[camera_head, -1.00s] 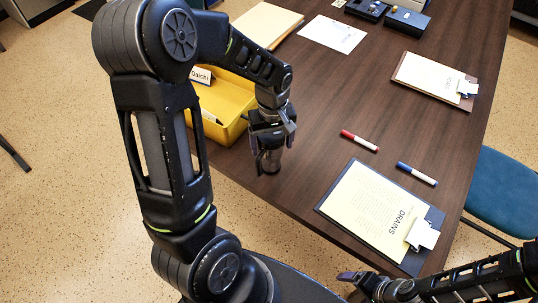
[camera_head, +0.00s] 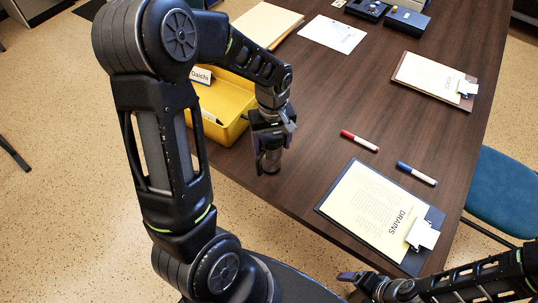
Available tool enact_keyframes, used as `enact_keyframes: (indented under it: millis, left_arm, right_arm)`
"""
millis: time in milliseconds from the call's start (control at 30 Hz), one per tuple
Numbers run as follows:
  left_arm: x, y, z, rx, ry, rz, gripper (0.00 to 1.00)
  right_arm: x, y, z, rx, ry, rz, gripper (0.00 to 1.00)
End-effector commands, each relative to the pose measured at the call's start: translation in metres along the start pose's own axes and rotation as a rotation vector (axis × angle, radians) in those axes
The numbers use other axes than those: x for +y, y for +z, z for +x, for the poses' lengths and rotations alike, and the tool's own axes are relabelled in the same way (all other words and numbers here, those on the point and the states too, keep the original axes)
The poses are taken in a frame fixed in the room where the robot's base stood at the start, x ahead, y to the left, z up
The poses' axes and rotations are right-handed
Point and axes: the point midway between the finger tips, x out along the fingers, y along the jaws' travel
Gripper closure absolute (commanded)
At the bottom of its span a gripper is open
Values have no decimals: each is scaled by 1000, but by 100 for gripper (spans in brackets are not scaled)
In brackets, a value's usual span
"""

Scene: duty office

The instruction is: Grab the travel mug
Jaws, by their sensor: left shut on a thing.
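The travel mug (camera_head: 269,163) is a dark cylinder standing on the brown table (camera_head: 300,190) near its front left edge. Its upper part is hidden by my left gripper (camera_head: 271,142), which reaches down from above and is shut on it. My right gripper (camera_head: 362,283) is at the bottom of the view, past the table's front edge and away from the mug. It is small and dark there, and its fingers do not show clearly.
A yellow tray (camera_head: 236,130) with a "Daichi" label stands just left of the mug. A red marker (camera_head: 360,141), a blue marker (camera_head: 416,173) and a clipboard marked "DRAINS" (camera_head: 375,208) lie to the right. Another clipboard (camera_head: 432,78) lies farther back. The table between is clear.

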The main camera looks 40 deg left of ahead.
Motion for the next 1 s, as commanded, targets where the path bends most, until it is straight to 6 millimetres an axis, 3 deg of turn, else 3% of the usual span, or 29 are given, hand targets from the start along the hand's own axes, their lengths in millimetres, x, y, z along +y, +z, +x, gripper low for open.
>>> enact_keyframes:
  millis: [367, 800, 1000]
  left_arm:
    - [1, -1, -7, 2, 2, 0, 100]
    - [1, -1, -83, 4, 4, 0, 100]
    - [0, 0, -100, 1, 1, 0, 100]
  right_arm:
    - [0, 0, 1, 0, 0, 0, 16]
    - [3, -1, 9, 3, -3, -2, 16]
    - [3, -2, 10, 3, -4, -3, 16]
